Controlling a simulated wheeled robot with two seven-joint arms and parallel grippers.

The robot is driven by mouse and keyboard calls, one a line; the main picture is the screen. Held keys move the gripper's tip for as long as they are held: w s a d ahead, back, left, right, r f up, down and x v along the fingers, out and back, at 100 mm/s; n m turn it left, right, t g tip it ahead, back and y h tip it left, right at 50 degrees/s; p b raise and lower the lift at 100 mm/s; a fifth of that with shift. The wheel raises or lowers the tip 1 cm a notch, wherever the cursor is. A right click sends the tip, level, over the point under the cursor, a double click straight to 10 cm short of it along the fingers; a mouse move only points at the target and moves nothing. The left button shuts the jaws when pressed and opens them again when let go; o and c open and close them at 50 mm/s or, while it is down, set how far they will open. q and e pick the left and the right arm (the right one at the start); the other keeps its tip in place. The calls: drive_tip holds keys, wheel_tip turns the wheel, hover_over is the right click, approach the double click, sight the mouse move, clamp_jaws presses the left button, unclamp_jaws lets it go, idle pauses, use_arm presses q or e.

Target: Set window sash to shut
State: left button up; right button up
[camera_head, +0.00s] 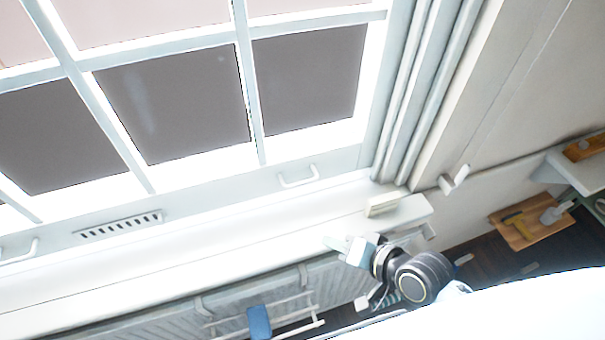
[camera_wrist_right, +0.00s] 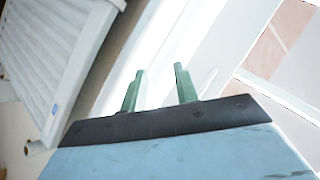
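The window sash (camera_head: 225,188) is a white frame with thin bars and dark panes, filling the upper left of the head view. Its lower rail carries a white handle (camera_head: 298,179) near the right and another handle (camera_head: 20,252) at the far left. I cannot tell whether a gap remains between rail and sill. My right gripper (camera_head: 332,243) is below and right of the nearer handle, apart from it, by the sill's front. The right wrist view shows its two green fingers (camera_wrist_right: 158,90) spread with nothing between them. My left gripper is in neither view.
The white sill (camera_head: 190,250) runs below the sash, with a radiator (camera_head: 160,312) beneath it, bearing a rack with a blue item (camera_head: 259,322). A small pale block (camera_head: 382,207) is near the sill's right end. A wooden board (camera_head: 525,228) with objects is at right.

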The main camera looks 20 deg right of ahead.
sight(303, 183)
drive_tip(key=w+d+r+m+t+y, duration=0.1)
drive_tip(key=w+d+r+m+t, duration=0.1)
drive_tip(key=w+r+m+t, duration=0.45)
drive_tip(key=shift+m+g, duration=0.75)
drive_tip(key=shift+g, duration=0.1)
drive_tip(key=x, duration=0.7)
drive_tip(key=a+x, duration=0.1)
drive_tip(key=x, duration=0.2)
drive_tip(key=shift+a+f, duration=0.25)
drive_tip(key=shift+f, duration=0.15)
clamp_jaws()
drive_tip(key=shift+f, duration=0.1)
